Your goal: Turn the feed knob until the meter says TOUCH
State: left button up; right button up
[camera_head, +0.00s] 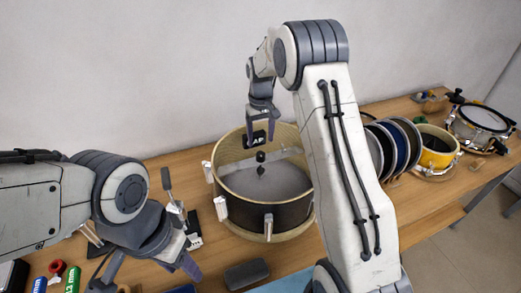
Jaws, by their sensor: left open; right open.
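A large round drum shell (264,221) with a wooden rim stands on the bench, with a grey surface inside it. A bar crosses its inside and carries a small black knob (261,156), which looks like the feed knob. A dark meter (256,140) with small white letters, seemingly ending in "AP", is at the drum's back; my gripper partly covers it. My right gripper (261,137) is open, pointing down in front of the meter, above and apart from the knob. My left gripper (148,270) is open and low at the front left, away from the drum.
Several round discs (401,144) stand in a row on the right, beside a yellow drum (437,147) and a chrome snare drum (484,119). A dark grey block (246,274) lies in front. A green cylinder (72,279) and small tools crowd the front left. My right arm hides part of the bench.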

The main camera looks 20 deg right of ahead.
aim_at(260, 155)
notch_tip(260, 155, up, 4)
jog(key=shift+r, duration=0.1)
dwell(0.4)
jog(key=s+a+r+n, duration=0.2)
jog(key=s+a+r, duration=0.1)
jog(key=s+a, duration=0.55)
jog(key=s+a+r+n, duration=0.2)
jog(key=s+a+r, duration=0.1)
jog(key=s+a, duration=0.55)
jog(key=s+f+n+y, duration=0.1)
jog(key=s+f+n, duration=0.1)
jog(key=s, duration=1.7)
jog(key=shift+s+a+f+n, duration=0.25)
jog(key=shift+s+a+n, duration=0.15)
jog(key=shift+n, duration=0.2)
